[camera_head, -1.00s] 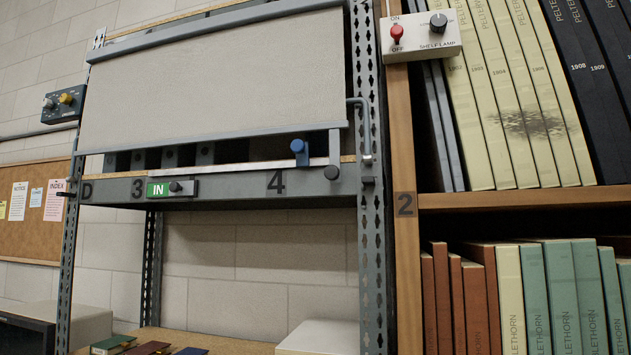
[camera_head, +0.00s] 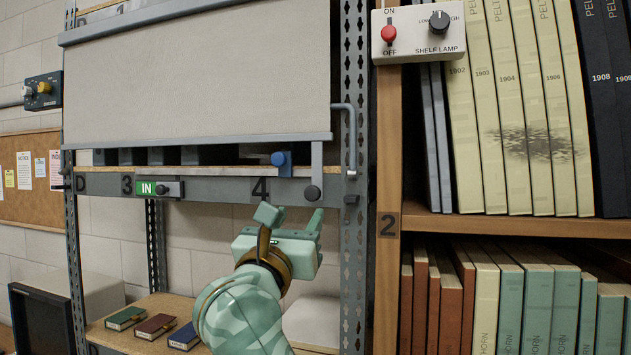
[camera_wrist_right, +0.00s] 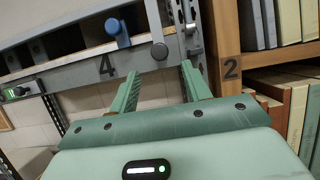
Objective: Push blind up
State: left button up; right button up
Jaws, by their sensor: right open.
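The blind (camera_head: 200,75) is a pale grey sheet hanging over the front of the metal shelf unit. Its grey bottom rail (camera_head: 200,140) sits just above the shelf edge marked D, 3 and 4. A grey arm with a dark round knob (camera_head: 312,193) hangs from the rail's right end; the knob also shows in the right wrist view (camera_wrist_right: 159,51). My right gripper (camera_head: 290,217) is open and empty, below the shelf edge and a little below and left of the knob, apart from it. In the wrist view its two fingers (camera_wrist_right: 160,85) point up toward the knob. My left gripper is not in view.
A blue knob (camera_head: 279,159) stands on the shelf edge left of the grey arm. A green IN slider (camera_head: 146,188) is on the same edge. A bent grey rod (camera_head: 351,135) runs beside the right post. Bookshelves and a shelf lamp box (camera_head: 418,34) stand right.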

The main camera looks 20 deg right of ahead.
aim_at(311, 196)
jog(key=p+x, duration=0.3)
jog(key=x, duration=0.7)
jog(key=shift+w+d+r+p, duration=0.15)
jog(key=shift+w+d+p, duration=0.1)
jog(key=shift+p, duration=0.1)
jog(key=shift+a, duration=0.1)
